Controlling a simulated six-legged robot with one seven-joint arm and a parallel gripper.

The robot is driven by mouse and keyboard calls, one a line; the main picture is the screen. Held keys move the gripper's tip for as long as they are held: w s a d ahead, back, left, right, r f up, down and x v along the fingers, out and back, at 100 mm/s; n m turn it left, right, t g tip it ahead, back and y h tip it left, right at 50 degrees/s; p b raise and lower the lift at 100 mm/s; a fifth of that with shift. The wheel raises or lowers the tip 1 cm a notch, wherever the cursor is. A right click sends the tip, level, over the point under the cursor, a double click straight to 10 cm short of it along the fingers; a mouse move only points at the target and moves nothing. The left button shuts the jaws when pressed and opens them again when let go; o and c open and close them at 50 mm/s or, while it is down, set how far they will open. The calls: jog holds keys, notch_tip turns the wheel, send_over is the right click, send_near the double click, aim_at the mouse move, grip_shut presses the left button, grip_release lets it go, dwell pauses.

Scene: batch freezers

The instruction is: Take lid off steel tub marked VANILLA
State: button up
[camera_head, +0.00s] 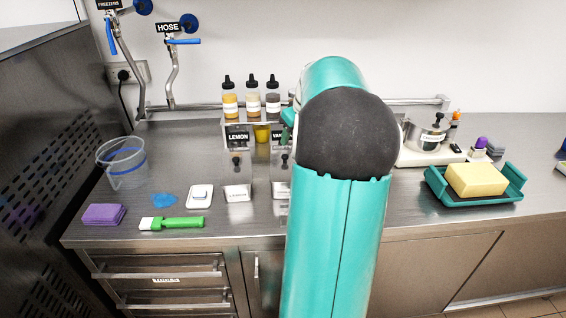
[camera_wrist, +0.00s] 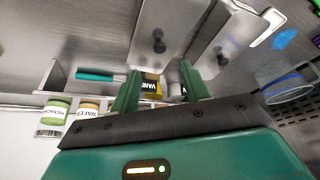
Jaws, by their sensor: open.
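Two steel lids with black knobs lie side by side in the wrist view. The left one, the VANILLA lid (camera_wrist: 150,22), lines up with a dark label (camera_wrist: 150,85) reading "VANI", partly cut off by my finger. The right one is the other lid (camera_wrist: 207,60). My gripper (camera_wrist: 158,88) is open and empty, its green fingers apart beside that label, with the VANILLA knob (camera_wrist: 158,46) beyond the fingertips. In the head view the VANILLA knob (camera_head: 284,157) shows just left of my arm, which hides most of that tub. The LEMON sign (camera_head: 237,137) stands to its left.
Sauce bottles (camera_head: 252,92) stand on a rack behind the tubs. A clear pail (camera_head: 122,163), purple sponge (camera_head: 103,214) and green brush (camera_head: 172,223) are at left. A green tray (camera_head: 437,190) with a yellow sponge (camera_head: 477,179) is at right.

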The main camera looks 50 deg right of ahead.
aim_at(285, 156)
jog(key=x, duration=0.9)
jog(key=shift+w+f, duration=0.15)
grip_shut()
